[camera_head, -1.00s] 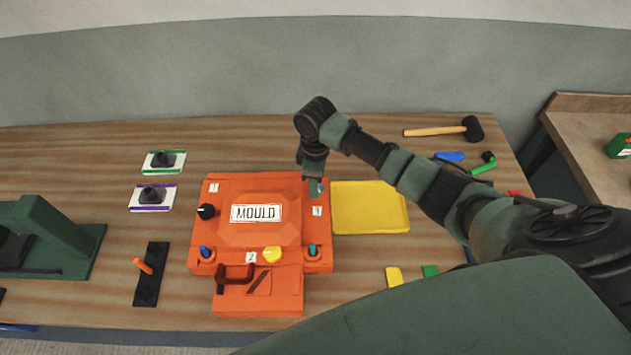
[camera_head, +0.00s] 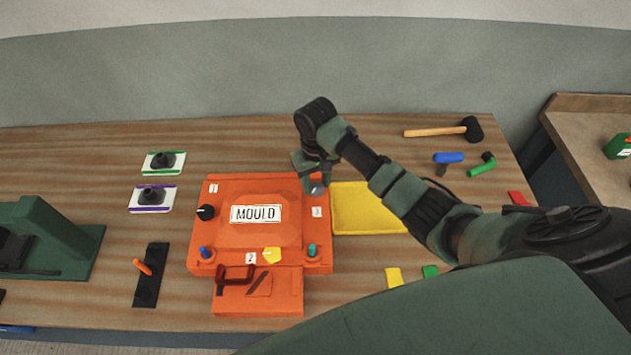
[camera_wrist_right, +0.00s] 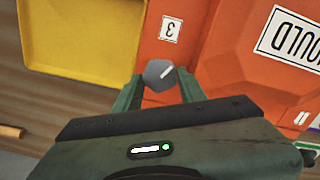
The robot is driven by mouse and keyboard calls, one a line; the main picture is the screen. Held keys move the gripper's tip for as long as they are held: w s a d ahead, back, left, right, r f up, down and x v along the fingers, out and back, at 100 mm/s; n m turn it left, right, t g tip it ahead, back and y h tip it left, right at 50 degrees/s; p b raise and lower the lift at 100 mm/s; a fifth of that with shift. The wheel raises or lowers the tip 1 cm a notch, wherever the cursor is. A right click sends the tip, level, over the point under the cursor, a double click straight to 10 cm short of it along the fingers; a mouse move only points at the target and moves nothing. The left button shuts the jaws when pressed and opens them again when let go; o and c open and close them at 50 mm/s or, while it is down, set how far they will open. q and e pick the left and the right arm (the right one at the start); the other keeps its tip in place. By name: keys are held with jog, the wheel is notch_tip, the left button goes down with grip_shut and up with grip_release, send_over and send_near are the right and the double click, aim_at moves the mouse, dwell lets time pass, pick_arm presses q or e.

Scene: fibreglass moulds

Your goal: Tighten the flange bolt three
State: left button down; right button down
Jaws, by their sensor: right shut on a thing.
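The orange mould (camera_head: 225,190) with a white MOULD plate sits on the wooden bench. A grey hexagonal flange bolt (camera_head: 317,188) with a pale line on its top stands at its far right corner, near the label 3 (camera_head: 317,211). In the right wrist view the bolt (camera_wrist_right: 159,74) sits between the fingertips, its line pointing up and right, beside the label 3 (camera_wrist_right: 171,28). My right gripper (camera_head: 314,184) is shut on this bolt from above. A black knob (camera_head: 206,212) and a yellow knob (camera_head: 271,255) are at other edges of the mould. My left gripper is not in view.
A yellow tray (camera_head: 365,210) lies right beside the mould, under my right arm. A mallet (camera_head: 470,128), a blue-handled tool (camera_head: 449,158) and a green-handled tool (camera_head: 481,165) lie further right. A black holder with an orange handle (camera_head: 142,266) lies left of the mould.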

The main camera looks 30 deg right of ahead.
jog(key=m, duration=0.5)
jog(key=shift+w+d+r+m, duration=0.1)
jog(key=shift+m, duration=2.5)
jog(key=c, duration=0.8)
grip_release()
jog(key=shift+c, duration=0.2)
